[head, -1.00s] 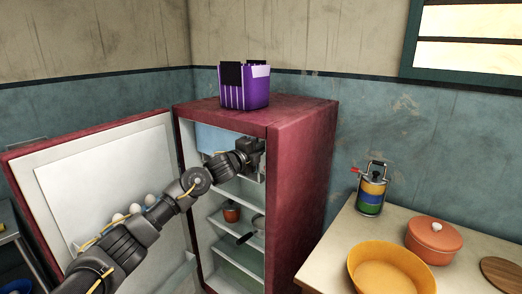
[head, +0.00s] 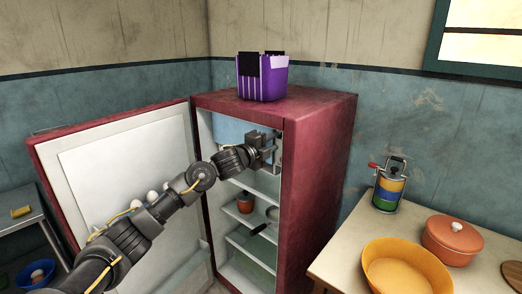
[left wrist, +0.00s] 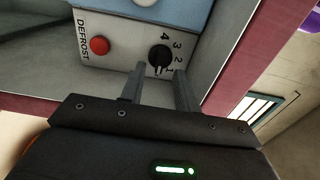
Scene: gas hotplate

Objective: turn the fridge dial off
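The black fridge dial (left wrist: 159,57) sits on a white panel inside the fridge, with the numbers 4, 3, 2 and 1 beside it in the left wrist view. I cannot read its pointer surely. My left gripper (left wrist: 159,82) is open, its two fingers apart just short of the dial and roughly in line with it. In the head view my left gripper (head: 270,150) is inside the upper part of the open fridge (head: 318,180) and hides the dial there. My right gripper is out of view.
A red DEFROST button (left wrist: 99,45) is beside the dial. The fridge door (head: 125,170) stands open at the left, with eggs on it. Shelves with a small pot (head: 245,203) lie below my gripper. A purple crate (head: 263,80) stands on top.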

